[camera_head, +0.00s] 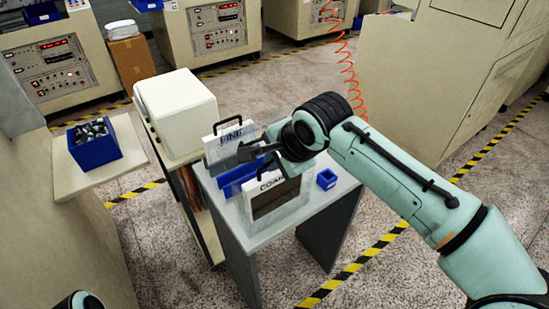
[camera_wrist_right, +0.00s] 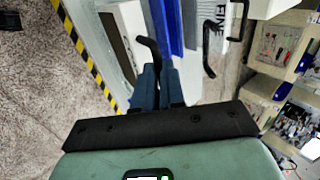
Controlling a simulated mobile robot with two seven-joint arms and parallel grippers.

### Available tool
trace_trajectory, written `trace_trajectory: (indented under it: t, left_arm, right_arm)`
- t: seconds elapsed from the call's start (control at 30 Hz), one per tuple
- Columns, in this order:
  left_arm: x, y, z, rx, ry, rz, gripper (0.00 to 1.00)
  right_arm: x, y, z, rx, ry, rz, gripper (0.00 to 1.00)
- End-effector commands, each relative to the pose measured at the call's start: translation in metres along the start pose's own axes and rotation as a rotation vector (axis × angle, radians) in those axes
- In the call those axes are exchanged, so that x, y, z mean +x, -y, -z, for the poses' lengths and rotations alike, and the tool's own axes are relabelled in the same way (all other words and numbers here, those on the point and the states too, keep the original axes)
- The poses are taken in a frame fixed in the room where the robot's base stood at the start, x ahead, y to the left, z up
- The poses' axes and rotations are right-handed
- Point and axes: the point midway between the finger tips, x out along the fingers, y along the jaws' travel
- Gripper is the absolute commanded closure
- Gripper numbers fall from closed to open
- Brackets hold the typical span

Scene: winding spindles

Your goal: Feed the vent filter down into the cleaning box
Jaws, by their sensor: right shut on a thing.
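A white-framed filter panel with a dark lower part and lettering partly hidden, starting "COA" (camera_head: 275,198), stands upright over the grey table. My right gripper (camera_head: 262,152) is shut on its black handle; the handle also shows between the fingers in the right wrist view (camera_wrist_right: 150,47). A second panel marked "FINE" (camera_head: 228,140), with a black handle, stands behind it, also seen in the wrist view (camera_wrist_right: 214,12). Blue plates (camera_head: 232,180) stand between the panels. A pale, see-through box (camera_head: 290,215) seems to surround the first panel's lower part; its depth inside is unclear. My left gripper is out of view.
The grey table (camera_head: 255,238) also bears a small blue bin (camera_head: 326,179) at right. A cream box (camera_head: 175,100) stands at its left. A blue bin of parts (camera_head: 93,146) sits on a side shelf. Machines stand behind; an orange coiled hose (camera_head: 352,85) hangs behind my right arm.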

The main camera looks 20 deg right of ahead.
Motion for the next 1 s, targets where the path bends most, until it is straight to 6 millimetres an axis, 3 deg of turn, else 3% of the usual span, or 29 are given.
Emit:
trace_trajectory:
  t: [1.0]
  left_arm:
    - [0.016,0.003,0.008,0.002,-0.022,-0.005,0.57]
  right_arm:
    - [0.021,-0.014,0.000,0.000,0.000,0.001,1.00]
